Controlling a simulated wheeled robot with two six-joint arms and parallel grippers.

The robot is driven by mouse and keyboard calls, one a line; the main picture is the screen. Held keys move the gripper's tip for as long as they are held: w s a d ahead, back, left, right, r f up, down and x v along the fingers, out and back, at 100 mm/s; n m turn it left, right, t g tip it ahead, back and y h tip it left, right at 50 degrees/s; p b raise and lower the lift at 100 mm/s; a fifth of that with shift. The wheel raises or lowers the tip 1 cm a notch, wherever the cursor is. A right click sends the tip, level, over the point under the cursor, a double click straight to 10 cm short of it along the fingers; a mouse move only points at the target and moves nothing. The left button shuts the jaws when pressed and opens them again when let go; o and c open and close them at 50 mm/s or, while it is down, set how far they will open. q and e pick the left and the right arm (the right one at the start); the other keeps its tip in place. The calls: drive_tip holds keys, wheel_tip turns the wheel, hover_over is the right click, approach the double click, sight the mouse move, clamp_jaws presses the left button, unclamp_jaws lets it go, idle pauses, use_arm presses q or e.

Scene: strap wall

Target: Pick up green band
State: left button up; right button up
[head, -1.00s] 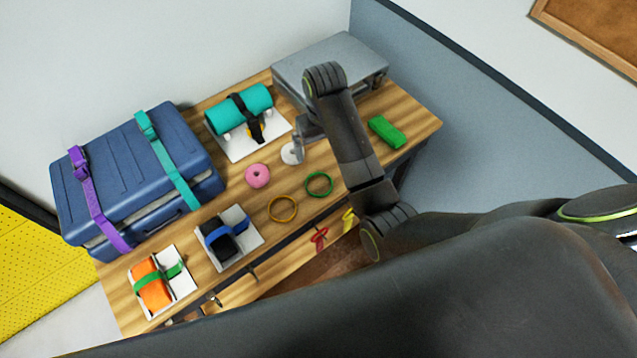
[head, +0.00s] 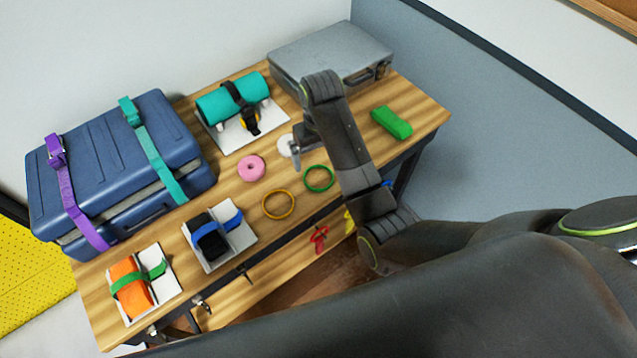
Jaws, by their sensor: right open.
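The green band (head: 306,181) is a thin ring lying flat on the wooden table (head: 232,187), near its front edge. My right gripper (head: 295,157) hangs over the table just up and left of the band, apart from it in the picture. Its jaws are open with nothing seen between them. Its height above the table is hard to judge. My left gripper is not in view.
An amber ring (head: 265,209), a pink roll (head: 251,168) and a white roll (head: 284,146) lie near the band. A green block (head: 391,122) lies right of my arm. A grey case (head: 320,58) and blue suitcase (head: 100,160) stand behind. Strapped items on white trays surround the middle.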

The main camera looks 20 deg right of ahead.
sight(319, 179)
drive_tip(key=shift+f+b, duration=1.4)
drive_tip(key=shift+f, duration=0.45)
drive_tip(key=shift+w+a+f+b, duration=0.1)
drive_tip(key=shift+f+b, duration=0.7)
drive_tip(key=shift+b, duration=0.05)
wheel_tip(319, 179, down, 2)
drive_tip(key=shift+w+a+f+p, duration=0.1)
drive_tip(key=shift+p, duration=0.3)
drive_tip(key=shift+f, duration=0.4)
drive_tip(key=c, duration=1.1)
